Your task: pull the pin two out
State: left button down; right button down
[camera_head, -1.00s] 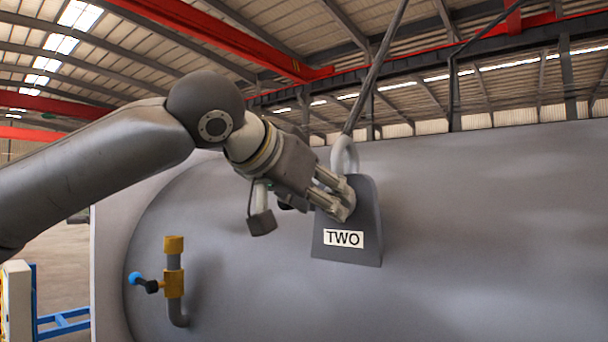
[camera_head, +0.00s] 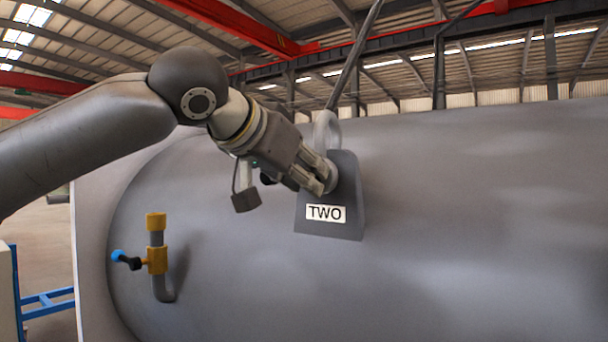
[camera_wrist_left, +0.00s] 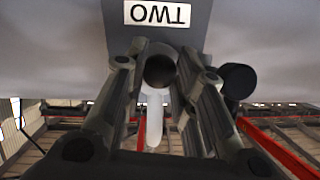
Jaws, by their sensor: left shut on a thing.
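A grey lug plate (camera_head: 345,193) with a white label "TWO" (camera_head: 326,213) stands on the big grey tank. A pale shackle (camera_head: 326,130) hangs at its top from a dark sling. My left gripper (camera_head: 322,178) is at the plate's upper part, shut on the round end of pin two. In the left wrist view the pin (camera_wrist_left: 160,71) shows as a grey round end with a dark middle, between the two fingers. The label is upside down there, and the pale shackle (camera_wrist_left: 154,120) lies below the pin. The pin's far side is hidden. My right gripper is not in view.
The tank (camera_head: 470,220) fills the right and middle. A yellow and grey pipe valve (camera_head: 157,258) with a blue-tipped handle stands out at its left end. The sling (camera_head: 356,55) runs up to the roof beams. A blue frame (camera_head: 45,303) stands at the lower left.

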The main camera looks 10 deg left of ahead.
pick_arm(q)
jog(key=s+a+b, duration=0.3)
jog(key=s+a, duration=0.1)
jog(key=s, duration=0.6)
dwell(1.2)
